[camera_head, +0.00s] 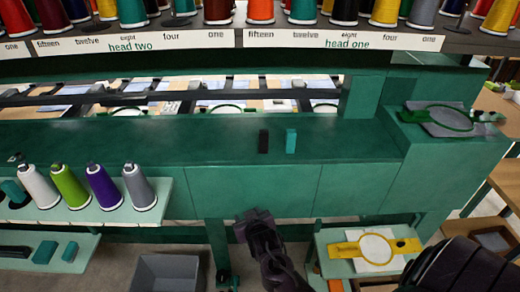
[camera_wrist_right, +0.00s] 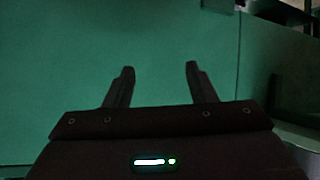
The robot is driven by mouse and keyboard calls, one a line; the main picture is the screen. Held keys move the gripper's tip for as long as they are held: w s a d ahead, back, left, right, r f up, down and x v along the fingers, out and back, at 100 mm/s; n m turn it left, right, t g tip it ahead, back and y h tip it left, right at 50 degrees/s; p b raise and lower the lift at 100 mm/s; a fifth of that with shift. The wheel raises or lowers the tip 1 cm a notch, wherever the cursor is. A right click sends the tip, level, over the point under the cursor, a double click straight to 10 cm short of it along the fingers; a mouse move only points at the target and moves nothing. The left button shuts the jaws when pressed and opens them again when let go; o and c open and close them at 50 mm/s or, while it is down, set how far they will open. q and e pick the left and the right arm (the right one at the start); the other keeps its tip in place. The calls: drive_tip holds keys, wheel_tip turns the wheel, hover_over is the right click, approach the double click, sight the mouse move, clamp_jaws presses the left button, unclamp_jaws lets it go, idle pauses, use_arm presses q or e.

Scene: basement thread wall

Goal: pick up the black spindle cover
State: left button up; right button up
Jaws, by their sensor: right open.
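A small black upright block, which looks like the black spindle cover (camera_head: 264,141), stands on the green machine ledge (camera_head: 220,150) in the head view. A similar teal block (camera_head: 291,140) stands just to its right, apart from it. My right gripper (camera_head: 257,214) is in front of the ledge's green front panel, below the black block and well apart from it. In the right wrist view the right gripper (camera_wrist_right: 160,72) is open and empty, facing plain green panel. The black block does not show in that view. My left gripper is not in view.
Thread cones (camera_head: 102,187) stand on a shelf at left, with dark and teal blocks (camera_head: 45,252) on the shelf below. A grey bin (camera_head: 165,272) is on the floor. A yellow hoop (camera_head: 376,249) lies on a small stand at right. The ledge around the two blocks is clear.

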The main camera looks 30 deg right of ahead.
drive_tip(key=w+d+r+m+t+h, duration=0.1)
drive_tip(key=w+d+r+m+t, duration=0.15)
drive_tip(key=r, duration=0.95)
drive_tip(key=m+t+h, duration=0.2)
drive_tip(key=h, duration=0.3)
approach(264, 139)
drive_tip(key=shift+g, duration=0.25)
drive_tip(key=x, duration=0.5)
drive_tip(key=shift+w+d+r, duration=0.1)
drive_tip(key=shift+w, duration=0.05)
drive_tip(key=p+x, duration=0.2)
drive_tip(key=x, duration=0.5)
drive_tip(key=shift+w, duration=0.25)
drive_tip(key=shift+w+d, duration=0.15)
drive_tip(key=shift+w, duration=0.1)
drive_tip(key=shift+c, duration=0.3)
drive_tip(key=c, duration=1)
